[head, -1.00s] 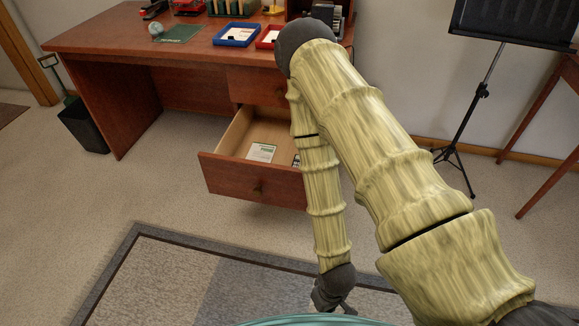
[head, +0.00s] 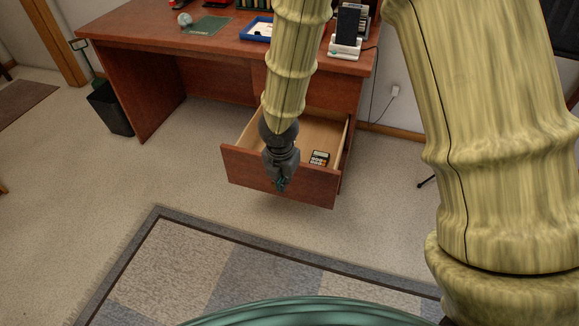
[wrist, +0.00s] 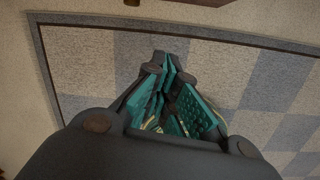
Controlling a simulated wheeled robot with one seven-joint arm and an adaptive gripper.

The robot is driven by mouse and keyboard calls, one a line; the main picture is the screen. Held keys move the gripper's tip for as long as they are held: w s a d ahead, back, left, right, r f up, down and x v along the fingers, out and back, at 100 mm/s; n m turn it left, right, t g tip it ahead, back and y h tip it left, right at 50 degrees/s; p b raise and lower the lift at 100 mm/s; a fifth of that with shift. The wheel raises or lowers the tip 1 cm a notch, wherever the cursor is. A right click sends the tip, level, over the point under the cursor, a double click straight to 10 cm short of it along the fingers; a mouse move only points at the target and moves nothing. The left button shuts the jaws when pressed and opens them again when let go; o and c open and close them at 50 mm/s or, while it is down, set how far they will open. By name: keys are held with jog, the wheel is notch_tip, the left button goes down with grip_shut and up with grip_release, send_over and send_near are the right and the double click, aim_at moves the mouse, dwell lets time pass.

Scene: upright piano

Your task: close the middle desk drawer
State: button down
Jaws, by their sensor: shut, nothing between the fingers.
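The middle desk drawer (head: 313,190) is pulled out from the wooden desk (head: 134,98), with its reddish-brown front toward me. A small dark calculator-like item (head: 319,158) lies inside it. My gripper (head: 280,186) is shut and empty, pointing down in front of the drawer front and hiding its middle, knob included. I cannot tell whether it touches the front. In the wrist view the teal fingers (wrist: 168,95) are together above the rug, and a strip of reddish-brown wood shows at the top edge.
A patterned rug (head: 185,262) covers the floor in front of the drawer. A dark bin (head: 110,108) stands left of the desk. A blue tray (head: 257,30) and a phone on a stand (head: 347,32) are on the desktop. Carpet left of the drawer is clear.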

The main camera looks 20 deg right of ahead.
notch_tip(320, 180, up, 4)
jog(key=w+n, duration=0.2)
jog(key=w, duration=0.1)
jog(key=w+d+f+b, duration=0.4)
jog(key=w+f, duration=0.1)
jog(key=f, duration=0.4)
jog(key=shift+f+t+h, duration=0.4)
jog(key=shift+d, duration=0.1)
